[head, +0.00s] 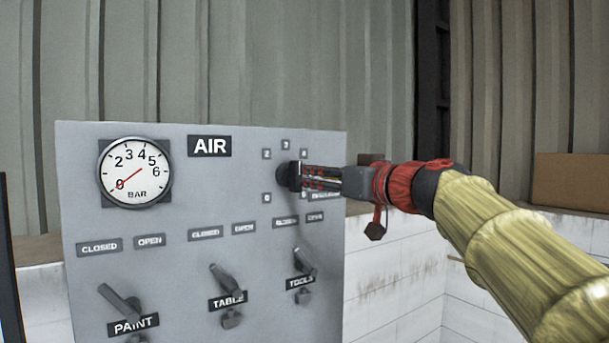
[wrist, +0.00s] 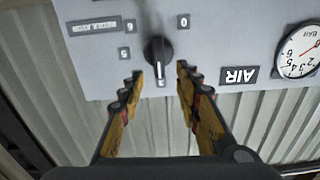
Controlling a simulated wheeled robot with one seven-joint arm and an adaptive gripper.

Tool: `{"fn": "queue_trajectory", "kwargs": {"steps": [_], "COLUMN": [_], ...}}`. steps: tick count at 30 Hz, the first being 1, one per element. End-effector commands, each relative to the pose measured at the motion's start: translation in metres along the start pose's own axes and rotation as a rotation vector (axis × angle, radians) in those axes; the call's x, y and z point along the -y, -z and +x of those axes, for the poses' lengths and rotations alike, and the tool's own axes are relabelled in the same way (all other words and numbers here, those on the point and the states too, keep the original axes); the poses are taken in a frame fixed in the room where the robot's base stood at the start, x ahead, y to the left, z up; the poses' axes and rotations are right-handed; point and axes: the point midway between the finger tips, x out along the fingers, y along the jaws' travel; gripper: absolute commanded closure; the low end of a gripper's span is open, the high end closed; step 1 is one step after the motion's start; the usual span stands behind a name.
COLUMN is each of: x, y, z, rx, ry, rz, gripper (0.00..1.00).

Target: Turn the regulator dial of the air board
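The regulator dial (wrist: 158,50) is a dark round knob with a raised grip and a pale line, on the grey air board (head: 180,260). In the wrist view, which shows the board upside down, the line points toward the bottom of the picture. My gripper (wrist: 160,72) is open, with one fingertip on each side of the dial and visible gaps between. In the head view my gripper (head: 296,177) reaches the dial (head: 283,174) from the right and partly hides it and its number labels. The pressure gauge (head: 135,172) has its red needle at 0.
Below the dial are three valve handles, PAINT (head: 120,300), TABLE (head: 224,281) and TOOLS (head: 304,261), leaning up and left, with CLOSED and OPEN labels above. A low white wall (head: 385,285) and a brown box (head: 570,182) stand at the right.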

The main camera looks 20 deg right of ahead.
Motion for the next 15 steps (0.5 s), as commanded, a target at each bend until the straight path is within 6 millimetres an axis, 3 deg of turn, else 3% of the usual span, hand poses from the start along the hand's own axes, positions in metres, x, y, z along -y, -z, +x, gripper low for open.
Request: {"fn": "queue_trajectory", "kwargs": {"steps": [5, 15], "x": [0.000, 0.000], "y": [-0.001, 0.000], "z": [0.011, 0.061], "rx": [0.003, 0.004], "ry": [0.001, 0.001], "rz": [-0.033, -0.030], "gripper": [0.67, 0.67]}}
